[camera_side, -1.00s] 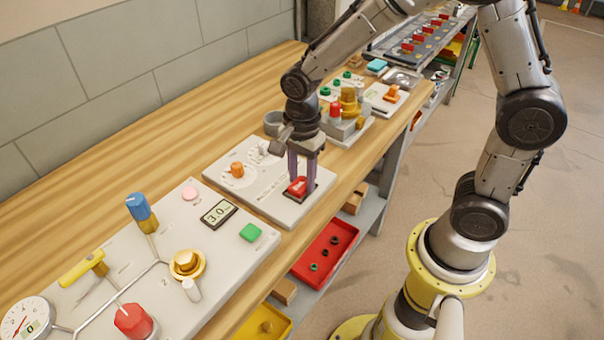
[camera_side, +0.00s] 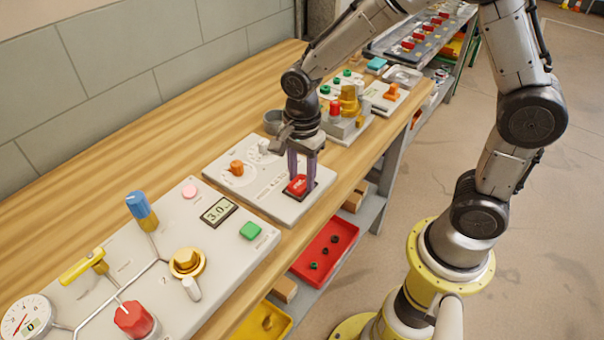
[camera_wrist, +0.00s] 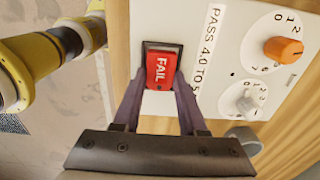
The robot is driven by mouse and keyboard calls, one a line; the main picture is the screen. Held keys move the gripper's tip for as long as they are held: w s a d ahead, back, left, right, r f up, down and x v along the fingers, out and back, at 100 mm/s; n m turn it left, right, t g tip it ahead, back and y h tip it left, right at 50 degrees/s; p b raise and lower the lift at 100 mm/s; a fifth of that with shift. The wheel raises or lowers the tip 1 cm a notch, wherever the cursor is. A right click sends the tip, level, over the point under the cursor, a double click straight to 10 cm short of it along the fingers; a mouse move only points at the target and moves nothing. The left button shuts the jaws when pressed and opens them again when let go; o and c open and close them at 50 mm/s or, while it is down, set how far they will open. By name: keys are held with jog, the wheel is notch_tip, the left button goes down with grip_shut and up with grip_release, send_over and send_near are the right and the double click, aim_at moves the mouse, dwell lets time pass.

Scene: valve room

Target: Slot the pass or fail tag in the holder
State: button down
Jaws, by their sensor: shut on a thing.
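The red tag, marked FAIL in white in the wrist view (camera_wrist: 162,70), also shows in the side view (camera_side: 298,186). It lies at the dark-rimmed holder (camera_wrist: 148,46) on a white panel. The dark rim shows around its far end, but I cannot tell whether it is fully seated. My gripper (camera_wrist: 160,85) is shut on the tag, with one purple-grey finger at each side. In the side view, my gripper (camera_side: 302,178) points down at the panel. The fingers hide part of the holder's edges.
The panel (camera_side: 262,195) carries an orange knob (camera_wrist: 284,47), a grey knob (camera_wrist: 247,101) and a printed pass range. A larger panel with a gauge (camera_side: 26,316) and coloured controls stands nearer the camera. A grey cup (camera_side: 273,121) stands behind my gripper. Bare wood lies toward the wall.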

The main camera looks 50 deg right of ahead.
jog(key=shift+c, duration=1.9)
grip_release()
jog(key=shift+s+f, duration=0.1)
jog(key=shift+f, duration=0.25)
jog(key=shift+s, duration=0.15)
jog(key=shift+w+r, duration=0.15)
jog(key=shift+r, duration=0.75)
jog(key=shift+w+r, duration=0.1)
jog(key=shift+r, duration=3.2)
